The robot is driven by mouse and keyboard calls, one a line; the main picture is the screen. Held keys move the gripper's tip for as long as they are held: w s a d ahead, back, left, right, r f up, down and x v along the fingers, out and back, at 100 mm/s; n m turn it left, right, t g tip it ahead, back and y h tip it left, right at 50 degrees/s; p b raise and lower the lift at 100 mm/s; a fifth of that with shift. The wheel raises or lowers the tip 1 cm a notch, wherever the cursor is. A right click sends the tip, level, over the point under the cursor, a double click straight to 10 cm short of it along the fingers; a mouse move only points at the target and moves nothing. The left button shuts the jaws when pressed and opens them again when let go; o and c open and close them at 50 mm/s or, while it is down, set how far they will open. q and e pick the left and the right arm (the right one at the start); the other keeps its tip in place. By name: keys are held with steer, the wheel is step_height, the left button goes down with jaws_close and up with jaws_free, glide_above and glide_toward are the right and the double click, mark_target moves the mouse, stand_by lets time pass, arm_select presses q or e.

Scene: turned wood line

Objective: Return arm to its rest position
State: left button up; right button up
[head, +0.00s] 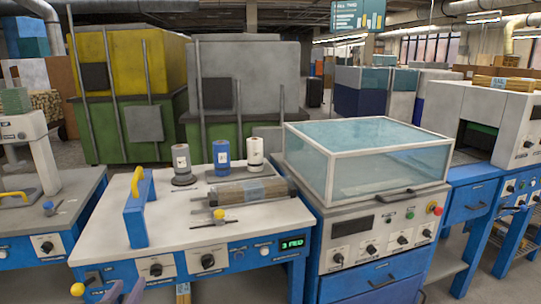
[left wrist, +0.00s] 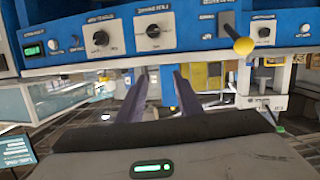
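My left gripper (head: 124,292) shows at the bottom left edge of the head view, low in front of the blue front panel of the workbench (head: 219,238). In the left wrist view its two dark purple fingers (left wrist: 162,95) stand apart with nothing between them. The gripper is open and empty. The wrist picture appears upside down, with the blue panel and its knobs (left wrist: 153,31) along the top. Most of the left arm is outside the head view. My right gripper is in neither view.
A yellow ball-ended lever (head: 77,289) sticks out close to the left gripper. On the bench are a blue and yellow bracket (head: 136,208), a wrapped cylinder (head: 239,192) and three small canisters (head: 222,152). A glass-topped machine (head: 370,165) stands to the right.

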arm_select(q)
steer(key=s+d+f+m+g+h, duration=0.1)
steer(key=s+d+f+g, duration=0.1)
steer(key=s+d+f, duration=0.3)
steer(key=s+d+f+m+g+h, duration=0.2)
steer(key=s+d+f, duration=0.3)
steer(key=s+f, duration=0.6)
steer(key=s+d+f+m+g+h, duration=0.1)
steer(key=s+d+f, duration=0.4)
steer(key=s, duration=0.8)
step_height(320, 180, down, 3)
steer(key=shift+d+f+m+g+h, duration=0.2)
steer(key=shift+d+m+g+h, duration=0.15)
steer(key=shift+g, duration=0.45)
steer(key=shift+s+a, duration=0.1)
